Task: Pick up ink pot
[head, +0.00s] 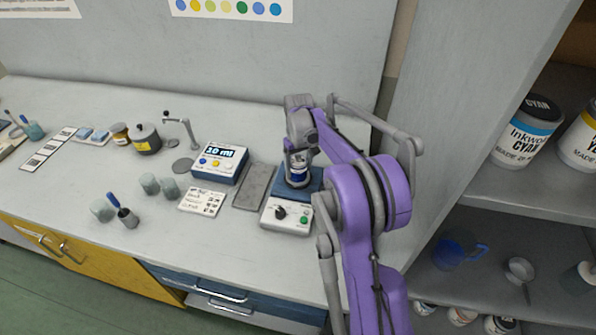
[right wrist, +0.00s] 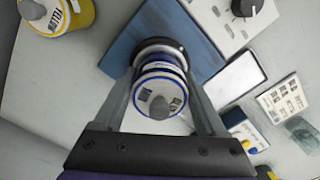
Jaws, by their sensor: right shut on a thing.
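The ink pot (head: 298,168), a small jar with a white and blue label, is over the blue plate of a small white device. My right gripper (head: 299,146) is above it, pointing down, with its fingers around the pot. In the right wrist view the pot (right wrist: 160,88) shows its pale lid with a grey knob and blue rings, held between the two fingers of the gripper (right wrist: 165,105). I cannot tell whether its base touches the plate. My left gripper is not in view.
The white device (head: 287,215) has a black knob and a green button. A display unit (head: 219,162) and a grey mat (head: 254,187) lie left of it. A yellow-labelled pot (right wrist: 58,14) stands nearby. Shelves with large ink jars (head: 525,132) are at the right.

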